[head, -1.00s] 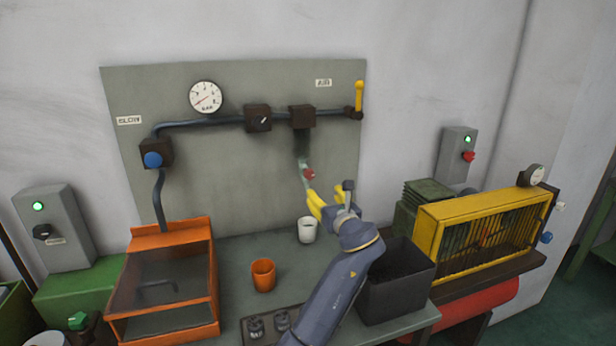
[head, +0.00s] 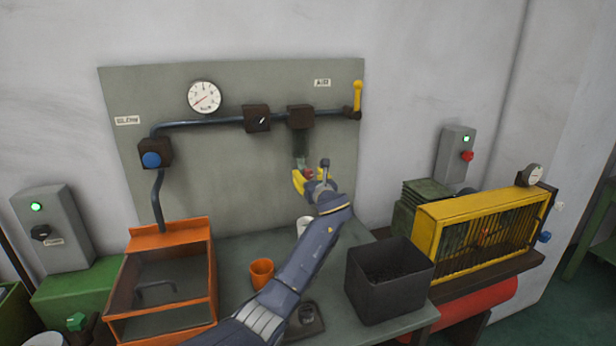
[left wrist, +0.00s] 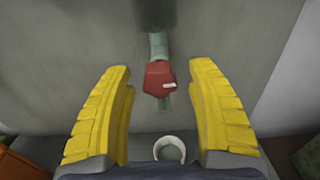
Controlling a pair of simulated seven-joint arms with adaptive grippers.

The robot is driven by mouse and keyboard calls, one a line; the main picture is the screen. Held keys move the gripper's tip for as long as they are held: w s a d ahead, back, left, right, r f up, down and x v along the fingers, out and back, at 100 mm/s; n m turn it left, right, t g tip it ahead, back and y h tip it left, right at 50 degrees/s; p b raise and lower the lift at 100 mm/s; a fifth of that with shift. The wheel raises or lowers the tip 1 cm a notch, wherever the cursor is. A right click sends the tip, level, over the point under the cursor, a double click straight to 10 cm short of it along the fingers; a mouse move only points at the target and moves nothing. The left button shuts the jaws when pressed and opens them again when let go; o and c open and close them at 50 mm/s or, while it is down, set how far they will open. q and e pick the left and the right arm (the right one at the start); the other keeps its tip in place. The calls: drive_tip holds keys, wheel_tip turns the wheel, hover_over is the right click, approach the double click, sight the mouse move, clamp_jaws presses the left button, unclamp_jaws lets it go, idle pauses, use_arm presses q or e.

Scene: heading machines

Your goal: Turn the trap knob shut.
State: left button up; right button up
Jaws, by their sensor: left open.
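The trap knob (left wrist: 159,79) is a red knob with a pale mark, on the lower end of a grey-green trap tube (head: 300,161) that hangs below a dark block on the panel. In the head view the knob (head: 308,173) is partly hidden by my fingers. My left gripper (head: 306,182) has yellow fingers and is open. In the left wrist view its fingers (left wrist: 160,88) stand on either side of the knob, with a gap on both sides. The knob's mark points right. My right gripper is not in view.
A white cup (head: 303,225) stands below the trap, partly behind my arm. An orange cup (head: 261,272), an orange-framed box (head: 212,268) and a black bin (head: 391,295) are on the bench. A yellow lever (head: 358,96) is up to the right.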

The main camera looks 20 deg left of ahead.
use_arm(q)
drive_tip(key=shift+w+a, duration=0.15)
drive_tip(key=shift+a, duration=0.05)
clamp_jaws()
idle(0.5)
